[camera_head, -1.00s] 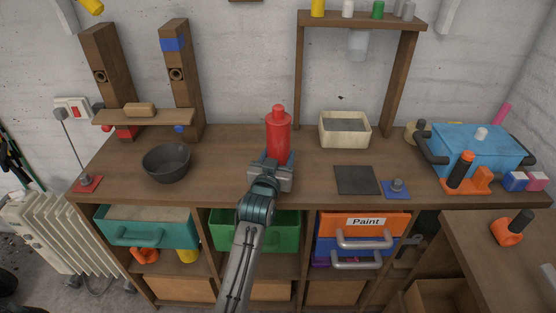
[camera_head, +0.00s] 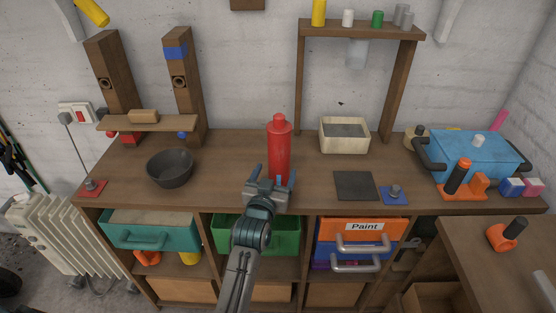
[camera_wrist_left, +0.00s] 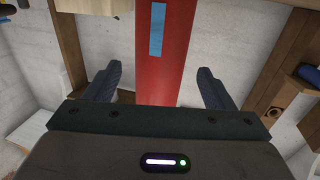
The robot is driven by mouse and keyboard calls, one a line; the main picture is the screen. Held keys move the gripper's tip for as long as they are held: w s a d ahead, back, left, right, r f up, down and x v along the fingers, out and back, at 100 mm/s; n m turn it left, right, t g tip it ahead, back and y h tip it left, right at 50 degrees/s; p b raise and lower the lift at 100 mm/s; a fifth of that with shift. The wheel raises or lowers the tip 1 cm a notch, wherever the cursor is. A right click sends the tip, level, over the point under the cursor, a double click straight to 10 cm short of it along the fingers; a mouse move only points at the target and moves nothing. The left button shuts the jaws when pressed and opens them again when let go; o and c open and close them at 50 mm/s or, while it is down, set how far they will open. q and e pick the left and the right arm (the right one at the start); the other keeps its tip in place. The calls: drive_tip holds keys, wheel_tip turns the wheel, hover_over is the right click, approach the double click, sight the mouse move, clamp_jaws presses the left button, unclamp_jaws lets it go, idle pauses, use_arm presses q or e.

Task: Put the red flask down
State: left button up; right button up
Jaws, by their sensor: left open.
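The red flask (camera_head: 279,148) stands upright on the wooden workbench (camera_head: 225,180), between the dark bowl and the cream box. My left gripper (camera_head: 268,176) is in front of the flask at its lower part, with its jaws open. In the left wrist view the flask (camera_wrist_left: 165,70), with a light blue patch on it, rises between the two spread fingers (camera_wrist_left: 158,88), with gaps on both sides. The foot of the flask is partly hidden behind the gripper in the head view. My right gripper is not in view.
A dark bowl (camera_head: 170,167) stands to the left and a cream box (camera_head: 344,135) at the back right. A blue toolbox (camera_head: 470,155) stands farther right. Open drawers jut out below.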

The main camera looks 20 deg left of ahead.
use_arm(q)
drive_tip(key=s+p, duration=0.3)
drive_tip(key=s, duration=0.4)
drive_tip(key=shift+d, duration=0.2)
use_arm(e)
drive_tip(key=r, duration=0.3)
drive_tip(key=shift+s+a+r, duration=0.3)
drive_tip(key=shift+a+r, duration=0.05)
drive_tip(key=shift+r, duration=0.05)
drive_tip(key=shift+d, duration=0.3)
